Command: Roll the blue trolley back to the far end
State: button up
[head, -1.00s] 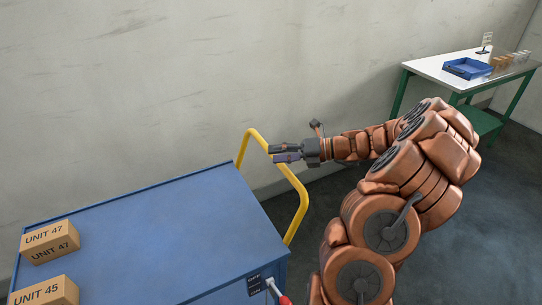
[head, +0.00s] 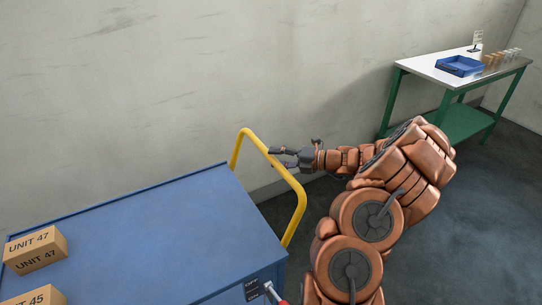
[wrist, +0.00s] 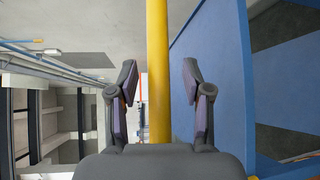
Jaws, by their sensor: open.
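The blue trolley (head: 150,235) fills the lower left of the head view, with a yellow push handle (head: 300,205) rising at its right end. My gripper (head: 275,157) is at the upper part of the handle, its fingers spread. In the wrist view the yellow handle bar (wrist: 158,75) runs between the two open fingers of my gripper (wrist: 161,90), with gaps on both sides. The blue trolley side (wrist: 210,80) shows to the right of the bar. Whether the bar lies fully within the fingers' depth is hard to tell.
Boxes marked UNIT 47 (head: 35,250) and UNIT 45 (head: 42,296) stand on the trolley's left part. A pale wall (head: 150,80) runs close behind. A green-legged table (head: 425,62) with a blue tray (head: 460,66) stands at the back right; dark floor (head: 450,225) is clear before it.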

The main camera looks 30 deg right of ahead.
jog(key=shift+x, duration=1.15)
jog(key=shift+c, duration=0.2)
grip_shut()
